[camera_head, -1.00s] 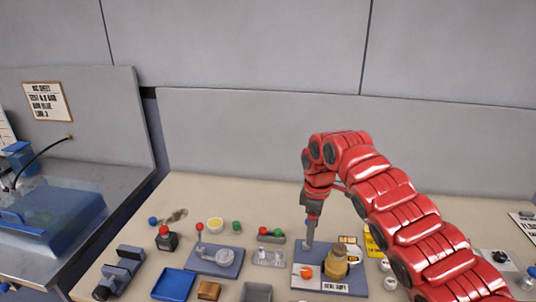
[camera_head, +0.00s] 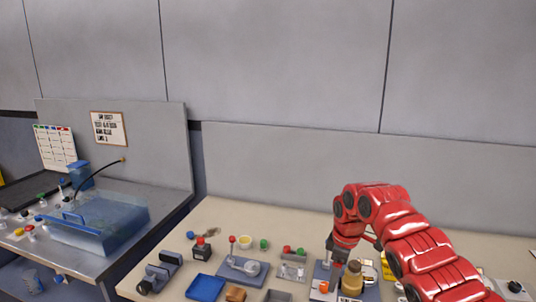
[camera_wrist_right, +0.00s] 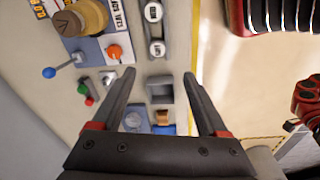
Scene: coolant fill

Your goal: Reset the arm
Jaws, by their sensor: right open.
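My right arm (camera_head: 415,240) comes in from the lower right, bends over and points down at the bench. Its gripper (camera_head: 337,252) hangs near the back left of a plate with a brass fitting (camera_head: 352,279) and an orange knob (camera_head: 323,286). In the right wrist view my right gripper (camera_wrist_right: 159,76) has its two dark fingers wide apart with nothing held. The brass fitting (camera_wrist_right: 92,14) and orange knob (camera_wrist_right: 114,52) lie beyond the left finger there.
The bench holds a red-knobbed lever on a plate (camera_head: 240,270), a blue tray (camera_head: 204,288), a red button box (camera_head: 202,250) and a small grey bin (camera_wrist_right: 160,89). A clear blue tank (camera_head: 100,222) stands on the left bench.

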